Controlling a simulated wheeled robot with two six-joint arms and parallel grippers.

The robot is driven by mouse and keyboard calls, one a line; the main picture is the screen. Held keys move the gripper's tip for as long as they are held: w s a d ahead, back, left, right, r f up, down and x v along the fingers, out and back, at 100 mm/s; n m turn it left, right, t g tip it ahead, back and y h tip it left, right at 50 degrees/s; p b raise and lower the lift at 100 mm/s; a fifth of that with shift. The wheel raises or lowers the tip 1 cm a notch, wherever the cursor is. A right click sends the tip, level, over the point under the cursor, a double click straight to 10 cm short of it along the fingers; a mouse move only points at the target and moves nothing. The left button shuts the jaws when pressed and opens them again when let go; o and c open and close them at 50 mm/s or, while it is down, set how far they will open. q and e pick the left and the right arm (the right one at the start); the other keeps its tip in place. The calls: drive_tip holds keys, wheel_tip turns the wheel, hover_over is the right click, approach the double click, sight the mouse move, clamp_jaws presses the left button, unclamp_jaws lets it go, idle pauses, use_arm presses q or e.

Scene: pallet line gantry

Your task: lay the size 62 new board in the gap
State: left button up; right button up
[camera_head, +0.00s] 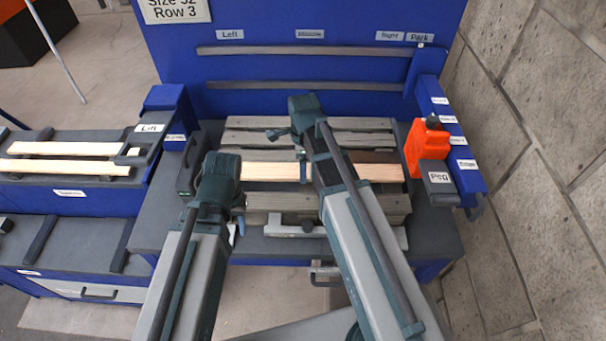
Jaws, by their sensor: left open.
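A pale new board (270,171) lies crosswise among the weathered grey boards of the pallet (370,140). I cannot tell whether it sits fully down in the gap, and its size marking cannot be read. My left gripper (238,223) is open near the board's left end, which the gripper's body partly hides. My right gripper (290,150) is over the pallet, in front of the board's middle; its jaws are too small and partly hidden to judge. Two more pale boards (65,167) (80,149) lie in the rack at left.
An orange tool (428,145) stands at right by a "Peg" label. A stone wall (540,150) bounds the right side.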

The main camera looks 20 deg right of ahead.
use_arm(q)
drive_tip(key=shift+f+b, duration=1)
drive_tip(key=shift+f, duration=0.55)
use_arm(e)
drive_tip(key=shift+f, duration=1.6)
drive_tip(key=shift+f, duration=0.1)
drive_tip(key=o, duration=1.6)
drive_tip(key=shift+c, duration=0.2)
use_arm(q)
drive_tip(key=shift+f, duration=0.1)
wheel_tip(320, 180, up, 12)
drive_tip(key=p, duration=1.2)
use_arm(e)
wheel_tip(320, 180, up, 12)
drive_tip(key=shift+r, duration=0.2)
